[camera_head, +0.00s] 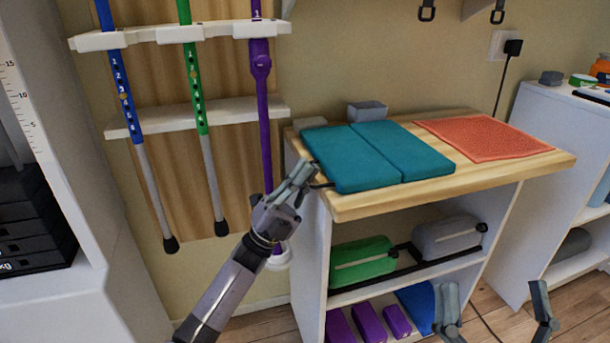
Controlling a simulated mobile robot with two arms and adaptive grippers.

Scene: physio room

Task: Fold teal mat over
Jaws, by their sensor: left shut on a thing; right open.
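The teal mat (345,160) lies flat and open on the wooden top of a shelf unit. It has two panels, with a seam between the left panel and the right panel (402,148). My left gripper (306,174) is at the mat's left edge, shut on the mat where small dark parts, perhaps a handle, stick out. Its fingers hide part of that edge. My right gripper (495,288) is open and empty, low at the bottom right, in front of the shelf unit and away from the mat.
An orange mat (485,137) lies right of the teal mat on the wooden top (440,192). A small grey box (367,111) stands behind. Green (362,262) and grey rolls lie on the shelf below.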

